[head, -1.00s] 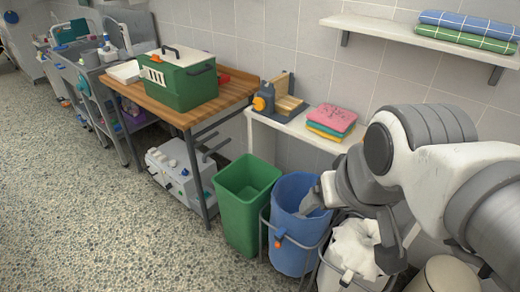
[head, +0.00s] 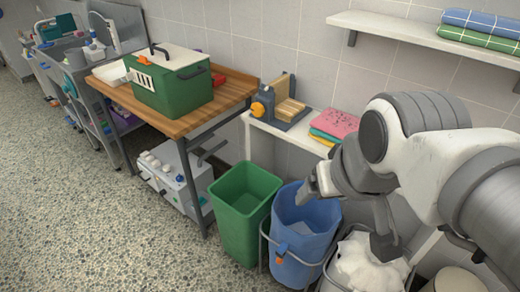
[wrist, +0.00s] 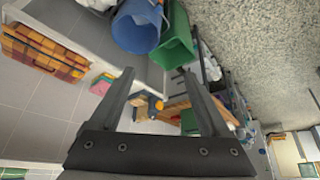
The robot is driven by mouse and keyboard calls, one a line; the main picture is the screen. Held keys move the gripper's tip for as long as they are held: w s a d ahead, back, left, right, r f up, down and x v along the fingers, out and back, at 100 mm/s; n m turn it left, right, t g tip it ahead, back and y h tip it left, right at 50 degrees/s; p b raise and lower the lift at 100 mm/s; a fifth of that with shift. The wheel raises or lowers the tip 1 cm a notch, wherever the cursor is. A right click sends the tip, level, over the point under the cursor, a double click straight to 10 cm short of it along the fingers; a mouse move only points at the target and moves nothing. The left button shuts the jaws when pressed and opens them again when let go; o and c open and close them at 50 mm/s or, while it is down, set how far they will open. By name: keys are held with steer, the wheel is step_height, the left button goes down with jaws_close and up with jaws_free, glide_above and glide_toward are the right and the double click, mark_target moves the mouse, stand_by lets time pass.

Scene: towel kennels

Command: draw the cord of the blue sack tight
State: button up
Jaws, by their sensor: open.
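The blue sack (head: 303,235) hangs open in a grey metal frame, between a green bin and a white-lined bin. A small orange piece (head: 278,261) and a blue tab (head: 282,247) show at its front; I cannot make out the cord itself. In the wrist view the sack (wrist: 136,30) is at the top, beyond the fingertips. My gripper (head: 312,187) is at the sack's back rim in the head view, seeming above it. Its two fingers (wrist: 158,76) are wide apart with nothing between them in the wrist view.
The green bin (head: 243,215) stands close left of the sack. The white-lined bin (head: 366,262) is close right. A low shelf with folded cloths (head: 333,126) is behind. A wooden table (head: 185,122) holds a green carrier (head: 170,88). The speckled floor (head: 90,220) is clear at left.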

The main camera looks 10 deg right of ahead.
steer(key=shift+c, duration=0.9)
steer(key=w+a+f+n+g+h+b, duration=0.15)
steer(key=w+f+n+h+b, duration=0.3)
steer(key=f, duration=0.85)
steer(key=w+f+n+g+h+b, duration=0.2)
steer(key=w+f+n+h+b, duration=0.3)
steer(key=f, duration=0.7)
steer(key=w+a+f+n+g+h+b, duration=0.1)
steer(key=w+f+n+g+h+b, duration=0.15)
steer(key=w+f+b, duration=0.7)
steer(key=s+a+f+n+t+h, duration=0.1)
steer(key=f+n+t, duration=0.2)
steer(key=f, duration=0.5)
steer(key=a+f+n+t+h+b, duration=0.1)
steer(key=a+f+n+t, duration=0.1)
steer(key=f, duration=0.5)
steer(key=s+a+f+n+t+h, duration=0.1)
steer(key=f+n+t, duration=0.2)
steer(key=f, duration=0.5)
steer(key=n+t+y+b, duration=0.4)
steer(key=n+t+b, duration=0.3)
steer(key=n+b, duration=0.2)
glide_toward(278, 263)
steer(key=x, duration=1.1)
steer(key=shift+w+d+f, duration=0.2)
steer(key=shift+w+f, duration=0.05)
steer(key=shift+w, duration=0.1)
jaws_close()
